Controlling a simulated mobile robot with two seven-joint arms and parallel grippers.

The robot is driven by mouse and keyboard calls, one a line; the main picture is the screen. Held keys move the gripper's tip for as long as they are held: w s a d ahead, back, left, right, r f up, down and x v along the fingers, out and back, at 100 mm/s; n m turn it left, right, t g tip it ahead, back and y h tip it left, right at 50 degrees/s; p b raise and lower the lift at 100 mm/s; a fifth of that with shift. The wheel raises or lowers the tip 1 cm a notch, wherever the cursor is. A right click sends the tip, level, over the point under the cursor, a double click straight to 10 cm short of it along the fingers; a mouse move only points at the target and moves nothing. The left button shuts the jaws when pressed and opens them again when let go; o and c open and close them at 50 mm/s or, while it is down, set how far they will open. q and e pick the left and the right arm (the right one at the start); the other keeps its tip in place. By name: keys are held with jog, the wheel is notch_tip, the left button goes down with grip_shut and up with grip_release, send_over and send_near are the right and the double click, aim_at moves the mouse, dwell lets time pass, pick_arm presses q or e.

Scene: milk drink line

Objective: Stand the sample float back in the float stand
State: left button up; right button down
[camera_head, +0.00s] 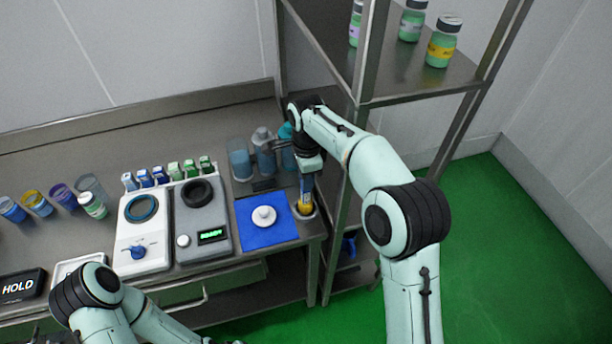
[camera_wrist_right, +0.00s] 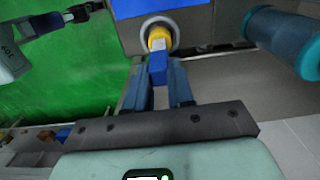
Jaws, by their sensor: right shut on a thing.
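The sample float (camera_head: 306,191) is slim, with a blue upper part and a yellow lower part. My right gripper (camera_head: 306,172) is shut on its blue part, from above, and it stands about upright. The float stand (camera_head: 311,212) is a small pale round cup at the table's right end. In the right wrist view the float's yellow part (camera_wrist_right: 158,38) lies within the stand's ring (camera_wrist_right: 174,27); I cannot tell whether it rests on the bottom. Part of my left gripper (camera_wrist_right: 82,12) shows at the top left there, its jaws unclear.
A blue mat (camera_head: 253,232) with a white knobbed piece (camera_head: 264,216) lies left of the stand. Teal and grey bottles (camera_head: 239,160) stand behind it. A steel rack post (camera_head: 340,235) rises close on the right. Two instruments (camera_head: 204,220) stand further left.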

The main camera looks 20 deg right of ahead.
pick_arm(q)
jog(key=shift+s+f, duration=0.2)
jog(key=shift+f, duration=0.05)
pick_arm(e)
jog(key=shift+f, duration=0.55)
jog(key=c, duration=1.3)
grip_release()
jog(key=shift+o, duration=0.2)
notch_tip(320, 180, up, 2)
jog(key=shift+r+p, duration=0.1)
jog(key=shift+p, duration=0.2)
jog(key=shift+r+p, duration=0.9)
jog(key=shift+r, duration=1.05)
jog(key=shift+d+r, duration=0.1)
jog(key=shift+r, duration=1.1)
pick_arm(q)
jog(key=shift+t, duration=0.3)
jog(key=w+r, duration=0.3)
jog(key=w, duration=0.1)
jog(key=shift+r, duration=0.4)
pick_arm(e)
notch_tip(320, 180, up, 3)
jog(key=shift+f, duration=0.2)
